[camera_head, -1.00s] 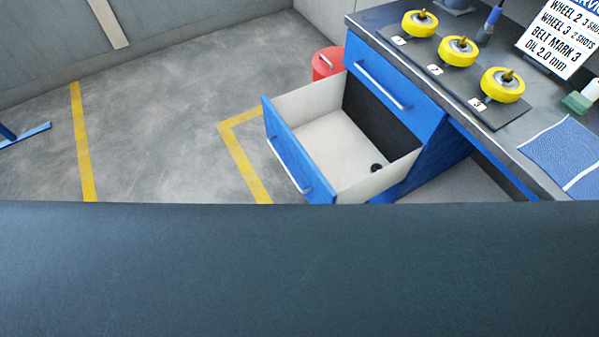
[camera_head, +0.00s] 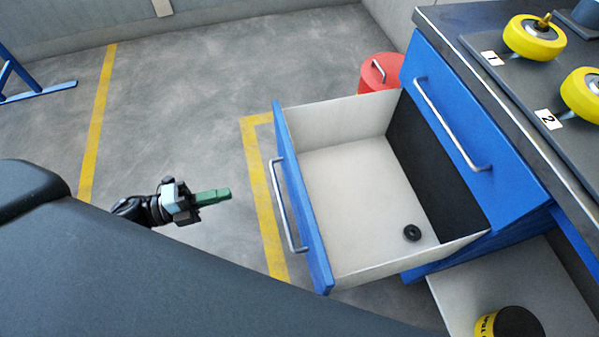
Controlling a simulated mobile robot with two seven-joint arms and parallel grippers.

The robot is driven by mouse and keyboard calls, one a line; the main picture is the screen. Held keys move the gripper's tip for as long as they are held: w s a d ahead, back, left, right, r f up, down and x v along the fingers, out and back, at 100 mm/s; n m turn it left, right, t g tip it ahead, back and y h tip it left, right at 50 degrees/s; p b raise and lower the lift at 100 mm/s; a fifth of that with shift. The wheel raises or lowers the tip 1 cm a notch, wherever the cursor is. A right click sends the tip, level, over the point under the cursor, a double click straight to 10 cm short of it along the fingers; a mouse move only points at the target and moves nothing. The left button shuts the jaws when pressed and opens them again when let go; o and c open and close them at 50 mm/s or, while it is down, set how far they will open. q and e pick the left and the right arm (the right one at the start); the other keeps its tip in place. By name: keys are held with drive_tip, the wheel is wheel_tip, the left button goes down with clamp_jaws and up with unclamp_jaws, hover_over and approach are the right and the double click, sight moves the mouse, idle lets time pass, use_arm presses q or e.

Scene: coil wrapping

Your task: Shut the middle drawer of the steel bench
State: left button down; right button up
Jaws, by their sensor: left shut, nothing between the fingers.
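The middle drawer (camera_head: 303,215) of the steel bench (camera_head: 480,60) is pulled far out to the left, below a shut top drawer (camera_head: 475,130). Its blue front carries a silver bar handle (camera_head: 283,205). A small black ring (camera_head: 412,233) lies on the drawer's pale floor. My left gripper (camera_head: 228,192) is shut and empty, left of the drawer front and apart from it, with its green fingers pointing toward the handle. My right gripper is not in view.
A red can (camera_head: 379,72) stands on the floor behind the drawer. Yellow wheels (camera_head: 534,38) sit on the bench top. A black and yellow tub (camera_head: 508,323) is on a low shelf at the lower right.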

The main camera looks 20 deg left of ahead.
use_arm(q)
drive_tip(key=p, duration=0.2)
approach(293, 178)
drive_tip(key=shift+m, duration=0.3)
drive_tip(key=x, duration=0.5)
drive_tip(key=shift+d+r, duration=0.35)
drive_tip(key=shift+r, duration=0.05)
drive_tip(key=shift+w+d, duration=0.4)
drive_tip(key=shift+d, duration=0.15)
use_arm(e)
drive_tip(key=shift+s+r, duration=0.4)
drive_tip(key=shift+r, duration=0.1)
